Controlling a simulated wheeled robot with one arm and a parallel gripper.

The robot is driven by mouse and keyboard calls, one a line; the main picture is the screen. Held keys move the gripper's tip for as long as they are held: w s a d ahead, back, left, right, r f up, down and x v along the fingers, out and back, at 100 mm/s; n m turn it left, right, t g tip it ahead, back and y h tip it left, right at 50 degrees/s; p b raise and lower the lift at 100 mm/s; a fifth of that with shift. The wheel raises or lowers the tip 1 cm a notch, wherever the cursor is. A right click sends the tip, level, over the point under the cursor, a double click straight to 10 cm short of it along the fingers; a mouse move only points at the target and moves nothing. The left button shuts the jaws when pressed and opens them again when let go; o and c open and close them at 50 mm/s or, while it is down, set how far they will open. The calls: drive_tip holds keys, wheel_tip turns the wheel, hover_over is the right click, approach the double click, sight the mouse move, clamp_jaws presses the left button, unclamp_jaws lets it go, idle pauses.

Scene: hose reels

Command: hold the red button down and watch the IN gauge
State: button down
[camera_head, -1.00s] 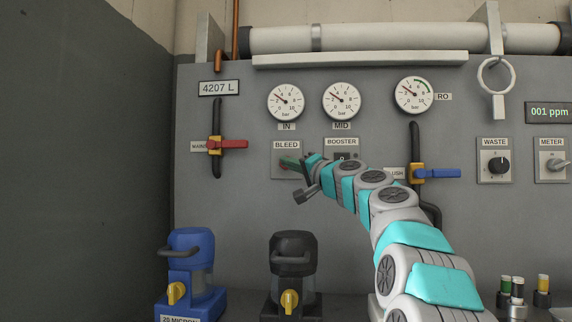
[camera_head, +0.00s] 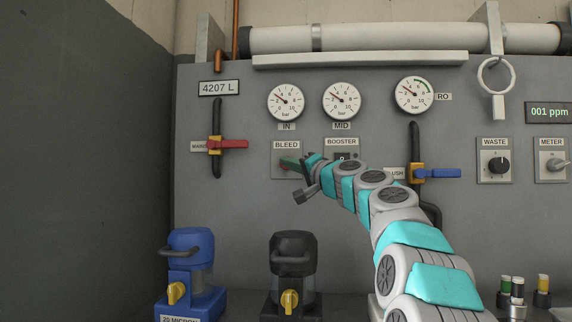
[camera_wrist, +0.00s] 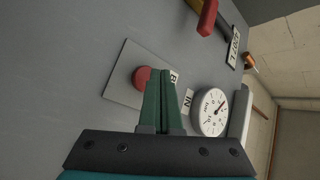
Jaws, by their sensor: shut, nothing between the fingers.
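The red button (camera_wrist: 141,77) sits on the plate labelled BLEED (camera_head: 286,145), below the IN gauge. My gripper (camera_head: 283,161) is shut and empty, with its green fingertips at the button. In the wrist view the closed fingers (camera_wrist: 160,74) overlap the button's edge; I cannot tell whether they touch it or how far it is pressed. The fingers hide most of the button in the head view. The IN gauge (camera_head: 286,102) has a white dial in bar, and its needle points to the upper left, at a low reading. It also shows in the wrist view (camera_wrist: 211,110).
The MID gauge (camera_head: 342,101) and RO gauge (camera_head: 413,95) are to the right. The BOOSTER switch plate (camera_head: 341,145) is close beside my gripper. A red-handled valve (camera_head: 228,144) is to the left. Blue (camera_head: 191,265) and black (camera_head: 292,260) filter housings stand below.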

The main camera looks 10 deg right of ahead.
drive_tip(key=shift+w, duration=0.1)
drive_tip(key=shift+w+d, duration=0.1)
drive_tip(key=shift+w, duration=0.2)
drive_tip(key=shift+w+d+p, duration=0.2)
drive_tip(key=shift+w+p, duration=0.2)
drive_tip(key=shift+w, duration=0.1)
idle(2.6)
drive_tip(key=shift+s, duration=0.15)
idle(0.9)
drive_tip(key=shift+s+a+f+b, duration=0.1)
drive_tip(key=shift+s+a+b, duration=0.2)
drive_tip(key=shift+s+b, duration=0.4)
drive_tip(key=shift+s, duration=0.15)
drive_tip(key=s, duration=0.1)
drive_tip(key=s+a+b, duration=0.1)
drive_tip(key=s, duration=0.1)
drive_tip(key=s+b, duration=0.1)
drive_tip(key=shift+s+a, duration=0.3)
idle(0.3)
